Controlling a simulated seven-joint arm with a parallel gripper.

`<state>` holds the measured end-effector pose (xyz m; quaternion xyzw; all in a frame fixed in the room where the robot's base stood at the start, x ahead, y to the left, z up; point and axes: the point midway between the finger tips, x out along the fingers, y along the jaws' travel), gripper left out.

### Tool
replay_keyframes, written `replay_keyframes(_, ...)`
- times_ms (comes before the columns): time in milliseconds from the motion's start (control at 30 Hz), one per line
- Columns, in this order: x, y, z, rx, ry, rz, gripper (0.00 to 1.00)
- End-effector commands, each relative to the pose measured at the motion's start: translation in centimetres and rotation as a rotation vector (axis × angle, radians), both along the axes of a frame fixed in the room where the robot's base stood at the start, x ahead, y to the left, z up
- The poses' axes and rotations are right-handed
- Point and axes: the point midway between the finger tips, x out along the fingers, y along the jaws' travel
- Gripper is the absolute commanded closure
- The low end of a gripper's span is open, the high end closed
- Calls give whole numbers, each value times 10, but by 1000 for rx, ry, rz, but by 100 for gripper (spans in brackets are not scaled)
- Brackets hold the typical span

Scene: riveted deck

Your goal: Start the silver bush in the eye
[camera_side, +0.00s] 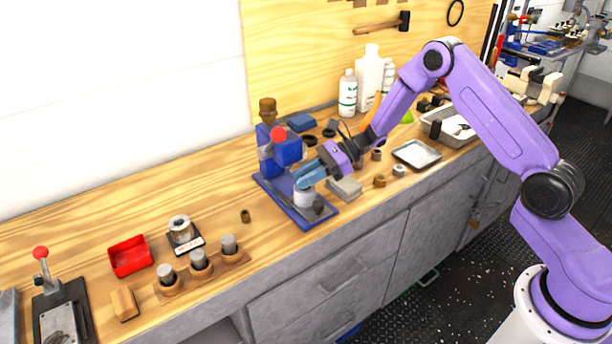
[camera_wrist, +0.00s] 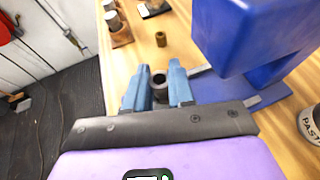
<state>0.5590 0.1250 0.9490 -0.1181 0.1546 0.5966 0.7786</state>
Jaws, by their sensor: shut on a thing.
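My gripper (camera_side: 303,184) is low over the front of the blue press and shows two blue fingers. In the wrist view my gripper (camera_wrist: 159,90) is shut on a small grey ring-like piece with a dark bore, the silver bush (camera_wrist: 159,79). In the side view the fingers largely hide the bush. A pale round piece (camera_side: 304,197) stands below the fingertips on the press's blue base plate (camera_side: 270,188). I cannot tell whether the bush touches it, and the eye is not clearly visible. A short dark cylinder (camera_side: 318,207) stands beside it.
The blue press (camera_side: 285,150), with a red-knobbed lever, stands close behind my gripper. A wooden holder with cylinders (camera_side: 200,262) and a red tray (camera_side: 130,256) are farther left.

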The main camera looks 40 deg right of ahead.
Motion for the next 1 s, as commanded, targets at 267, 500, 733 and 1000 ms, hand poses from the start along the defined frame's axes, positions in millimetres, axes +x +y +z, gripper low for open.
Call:
replay_keyframes(267, 0, 0, 0, 0, 0, 0, 100)
replay_keyframes(500, 0, 0, 0, 0, 0, 0, 100)
replay_keyframes(733, 0, 0, -2, 0, 0, 0, 100)
replay_keyframes(1000, 0, 0, -5, 0, 0, 0, 100)
